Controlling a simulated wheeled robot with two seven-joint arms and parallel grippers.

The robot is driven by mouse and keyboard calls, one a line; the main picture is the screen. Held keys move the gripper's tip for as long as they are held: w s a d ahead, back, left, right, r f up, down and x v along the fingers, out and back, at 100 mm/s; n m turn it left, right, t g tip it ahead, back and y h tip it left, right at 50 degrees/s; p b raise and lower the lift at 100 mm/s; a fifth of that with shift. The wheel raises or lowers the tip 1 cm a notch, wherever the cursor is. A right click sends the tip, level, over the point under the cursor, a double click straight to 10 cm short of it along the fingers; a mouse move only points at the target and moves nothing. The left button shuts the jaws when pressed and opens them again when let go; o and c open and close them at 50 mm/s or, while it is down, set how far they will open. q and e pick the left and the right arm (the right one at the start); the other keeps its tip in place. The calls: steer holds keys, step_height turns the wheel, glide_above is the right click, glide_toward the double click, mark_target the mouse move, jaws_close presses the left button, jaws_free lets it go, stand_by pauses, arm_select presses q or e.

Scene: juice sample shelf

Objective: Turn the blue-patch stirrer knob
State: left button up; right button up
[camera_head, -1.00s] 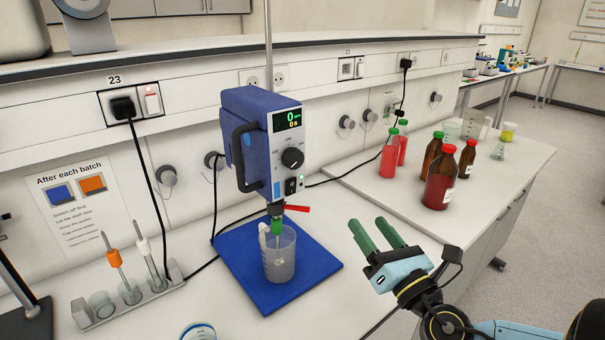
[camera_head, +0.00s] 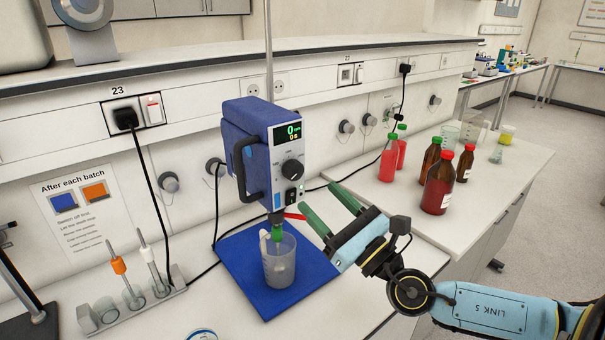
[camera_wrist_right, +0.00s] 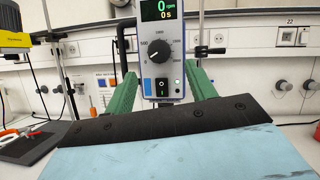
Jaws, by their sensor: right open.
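The stirrer (camera_head: 248,150) is a blue box with a pale front panel, on a rod above the bench. Its black round knob (camera_head: 293,169) sits below a display reading 0 rpm and 0 s; a small blue patch (camera_wrist_right: 147,87) shows low on the panel. In the right wrist view the knob (camera_wrist_right: 159,50) has a white mark pointing lower left. My right gripper (camera_head: 320,199) is open and empty, its green fingers pointing at the stirrer's front from the right. In the wrist view the panel shows between the fingers (camera_wrist_right: 163,78), with the knob above them. My left gripper is not seen.
A beaker (camera_head: 279,272) with the stirring shaft stands on a blue mat (camera_head: 240,282) under the stirrer. A red lever (camera_head: 295,216) sticks out near the shaft. Several red and brown bottles (camera_head: 439,190) stand to the right. A tube rack (camera_head: 135,304) is at the left.

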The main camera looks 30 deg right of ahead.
mark_target(298, 176)
steer(key=p+x, duration=0.1)
steer(key=x, duration=0.3)
steer(key=shift+w+r+p, duration=0.25)
steer(key=shift+p, duration=0.1)
steer(key=shift+x, duration=0.9)
steer(key=shift+a+f, duration=0.1)
steer(key=shift+c, duration=0.3)
steer(key=c, duration=0.9)
